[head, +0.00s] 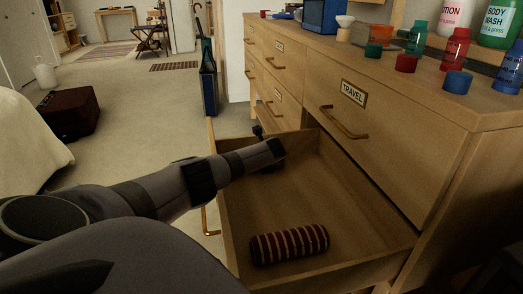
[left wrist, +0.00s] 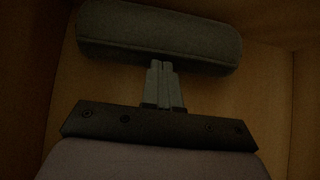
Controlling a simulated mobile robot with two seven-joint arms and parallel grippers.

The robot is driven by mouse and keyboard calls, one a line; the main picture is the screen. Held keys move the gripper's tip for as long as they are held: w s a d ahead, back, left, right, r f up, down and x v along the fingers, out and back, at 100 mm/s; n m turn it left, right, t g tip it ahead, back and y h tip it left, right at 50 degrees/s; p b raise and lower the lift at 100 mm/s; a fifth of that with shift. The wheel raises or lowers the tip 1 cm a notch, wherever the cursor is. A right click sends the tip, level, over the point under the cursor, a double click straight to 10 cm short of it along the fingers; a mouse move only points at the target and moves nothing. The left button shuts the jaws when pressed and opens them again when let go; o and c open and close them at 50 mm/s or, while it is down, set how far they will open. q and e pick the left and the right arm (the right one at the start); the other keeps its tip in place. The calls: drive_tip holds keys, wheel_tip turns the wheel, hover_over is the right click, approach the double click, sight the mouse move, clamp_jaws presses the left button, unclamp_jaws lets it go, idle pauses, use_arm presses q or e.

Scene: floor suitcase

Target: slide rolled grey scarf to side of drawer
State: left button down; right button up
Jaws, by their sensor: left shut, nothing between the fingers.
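The rolled grey scarf (left wrist: 160,38) lies across the upper part of the left wrist view, inside the drawer. In the head view I cannot make it out clearly; my left arm covers that part of the drawer. My left gripper (left wrist: 161,66) is shut and empty, its fingertips at the middle of the scarf's near long side, touching or almost touching it. The open drawer (head: 345,180) shows in the head view, with my left forearm reaching over its left side into the far end. My right gripper is not in view.
A red-and-cream striped roll (head: 290,244) lies at the drawer's near end. The drawer floor between it and my left wrist is bare.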

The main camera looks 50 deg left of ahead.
use_arm(q)
drive_tip(key=shift+s+d+r+p, duration=0.15)
drive_tip(key=shift+d+r+p, duration=0.1)
drive_tip(key=shift+r+p, duration=0.25)
drive_tip(key=shift+p+v, duration=0.95)
drive_tip(key=shift+p, duration=0.15)
drive_tip(key=p+v, duration=0.3)
drive_tip(key=v, duration=0.1)
drive_tip(key=shift+s+d, duration=0.1)
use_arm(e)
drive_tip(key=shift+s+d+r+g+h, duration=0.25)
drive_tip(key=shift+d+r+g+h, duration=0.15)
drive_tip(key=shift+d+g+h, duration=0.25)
